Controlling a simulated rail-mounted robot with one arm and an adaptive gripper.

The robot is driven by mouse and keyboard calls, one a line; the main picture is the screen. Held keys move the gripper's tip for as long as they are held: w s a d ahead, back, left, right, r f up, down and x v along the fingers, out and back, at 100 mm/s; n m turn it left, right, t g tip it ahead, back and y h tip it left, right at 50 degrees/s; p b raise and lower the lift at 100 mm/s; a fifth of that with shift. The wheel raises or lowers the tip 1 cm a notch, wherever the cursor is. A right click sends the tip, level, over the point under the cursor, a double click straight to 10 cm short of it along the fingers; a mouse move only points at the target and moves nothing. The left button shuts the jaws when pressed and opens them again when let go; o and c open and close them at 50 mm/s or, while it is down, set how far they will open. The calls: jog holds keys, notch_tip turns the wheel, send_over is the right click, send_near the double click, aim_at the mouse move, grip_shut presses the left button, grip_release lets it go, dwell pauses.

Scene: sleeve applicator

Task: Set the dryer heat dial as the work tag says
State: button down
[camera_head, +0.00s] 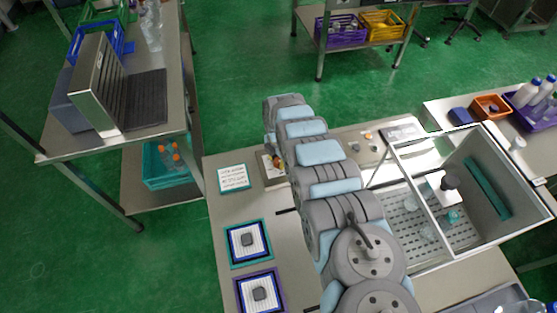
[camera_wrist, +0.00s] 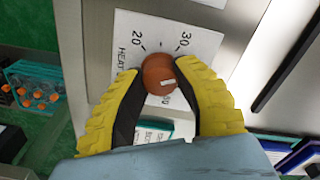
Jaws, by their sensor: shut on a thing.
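The heat dial (camera_wrist: 157,70) is a round orange-brown knob with a short white mark on its right-hand part. It sits on a white scale plate (camera_wrist: 130,22) printed HEAT, with 20 and 30 above the knob and a partly hidden number below it. My gripper (camera_wrist: 159,76) has yellow fingers with dark pads, closed on the two sides of the dial. In the head view my arm covers most of the dial's place. A teal-edged white card with print (camera_head: 234,178), maybe the work tag, lies on the table; its words are too small to read.
A side shelf (camera_head: 150,105) stands at the left.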

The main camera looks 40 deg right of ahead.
aim_at(278, 160)
jog(key=shift+n, duration=0.6)
jog(key=c, duration=0.7)
grip_release()
notch_tip(278, 160, up, 12)
dwell(0.5)
dwell(0.5)
